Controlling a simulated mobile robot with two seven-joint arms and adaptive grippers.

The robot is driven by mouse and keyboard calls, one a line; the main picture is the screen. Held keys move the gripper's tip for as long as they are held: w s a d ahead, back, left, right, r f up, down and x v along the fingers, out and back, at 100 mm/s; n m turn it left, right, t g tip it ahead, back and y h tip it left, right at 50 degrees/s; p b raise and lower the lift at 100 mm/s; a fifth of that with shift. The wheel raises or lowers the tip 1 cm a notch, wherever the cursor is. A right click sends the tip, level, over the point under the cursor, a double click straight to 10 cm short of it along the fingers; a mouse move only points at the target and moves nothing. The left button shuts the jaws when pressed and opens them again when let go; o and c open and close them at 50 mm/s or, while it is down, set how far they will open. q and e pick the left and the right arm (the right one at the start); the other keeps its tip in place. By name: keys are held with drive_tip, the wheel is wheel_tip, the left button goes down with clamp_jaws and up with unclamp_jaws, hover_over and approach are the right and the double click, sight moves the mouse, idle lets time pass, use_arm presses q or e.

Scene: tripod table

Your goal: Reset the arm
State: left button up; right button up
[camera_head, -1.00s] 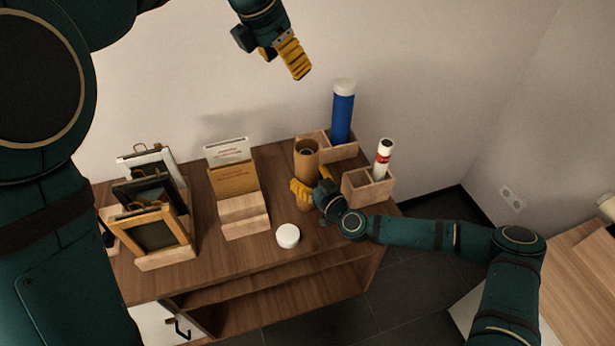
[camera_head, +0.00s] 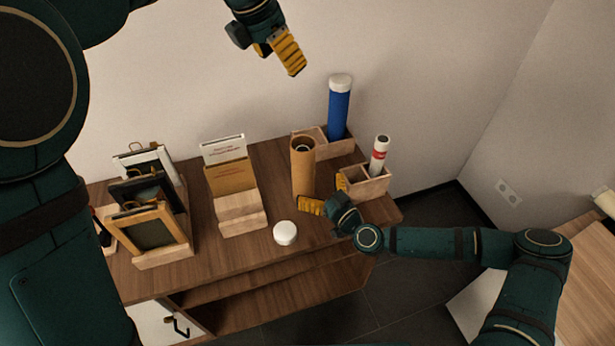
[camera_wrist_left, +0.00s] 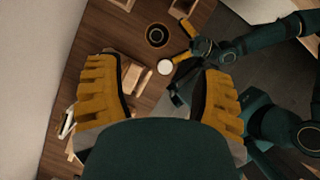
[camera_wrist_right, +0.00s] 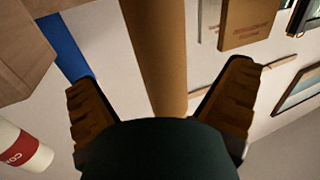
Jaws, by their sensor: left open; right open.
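My right arm reaches in from the right in the head view. Its gripper (camera_head: 327,194) is open and empty, low beside the front right of an upright brown tube (camera_head: 303,168). In the right wrist view the tube (camera_wrist_right: 155,45) shows beyond and between the spread fingers (camera_wrist_right: 158,82), apart from them. My left gripper (camera_head: 281,58) is open and empty, raised high in front of the wall. In the left wrist view its two yellow fingers (camera_wrist_left: 162,78) are wide apart with nothing between them, looking down on the table.
On the wooden table (camera_head: 180,277) are picture frames (camera_head: 150,232), a card holder (camera_head: 240,212), a white round lid (camera_head: 285,232), a blue tube (camera_head: 339,110), and a red-white tube (camera_head: 379,155) in a wooden box (camera_head: 365,183). The air around my left gripper is free.

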drive_tip(key=v, duration=0.6)
